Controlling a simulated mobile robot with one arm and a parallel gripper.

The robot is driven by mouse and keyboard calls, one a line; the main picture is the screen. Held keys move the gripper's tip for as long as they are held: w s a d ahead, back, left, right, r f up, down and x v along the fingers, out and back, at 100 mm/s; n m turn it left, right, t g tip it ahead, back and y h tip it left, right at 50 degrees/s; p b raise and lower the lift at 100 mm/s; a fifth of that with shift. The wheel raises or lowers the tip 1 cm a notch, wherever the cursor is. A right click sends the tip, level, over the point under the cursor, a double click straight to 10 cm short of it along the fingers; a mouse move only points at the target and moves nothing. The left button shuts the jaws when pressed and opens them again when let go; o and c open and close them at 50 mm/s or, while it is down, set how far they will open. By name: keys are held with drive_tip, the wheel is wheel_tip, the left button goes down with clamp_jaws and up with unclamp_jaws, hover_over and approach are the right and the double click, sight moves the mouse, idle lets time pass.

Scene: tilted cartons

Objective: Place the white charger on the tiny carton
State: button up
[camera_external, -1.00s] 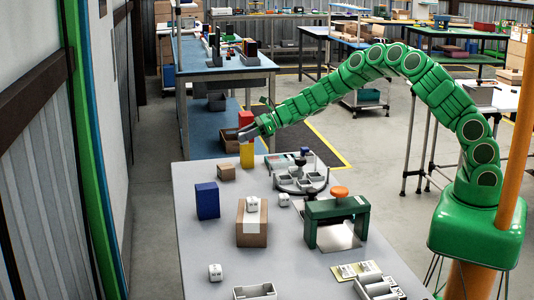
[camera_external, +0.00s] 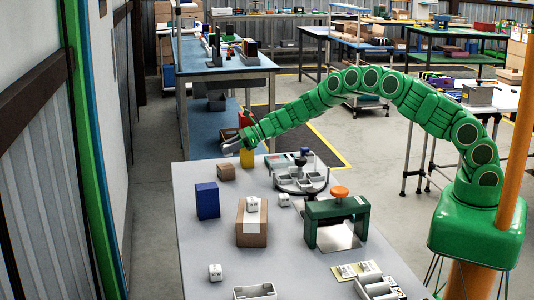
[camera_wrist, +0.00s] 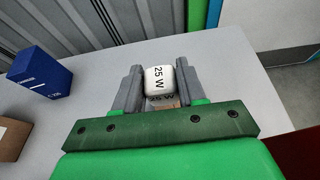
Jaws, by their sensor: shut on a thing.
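My gripper (camera_external: 230,147) is shut on a white charger (camera_wrist: 158,80), marked "25 W" and seen between the two grey fingers in the wrist view. The tiny carton (camera_external: 226,172) is a small brown box at the far left of the near table. My gripper is above it, with a gap between them in the external view. A small brown patch of the tiny carton (camera_wrist: 168,103) shows just below the charger in the wrist view; the rest is hidden. The held charger is hard to make out in the external view.
Other white chargers lie on the table (camera_external: 188,240).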

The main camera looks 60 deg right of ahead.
sight(227, 166)
drive_tip(key=shift+w+f, duration=0.25)
drive_tip(key=shift+w, duration=0.05)
drive_tip(key=shift+w+a+f, duration=0.1)
drive_tip(key=shift+w+f, duration=0.25)
drive_tip(key=shift+f, duration=1.55)
drive_tip(key=shift+f, duration=0.1)
drive_tip(key=o, duration=1.1)
drive_tip(key=shift+c, duration=0.2)
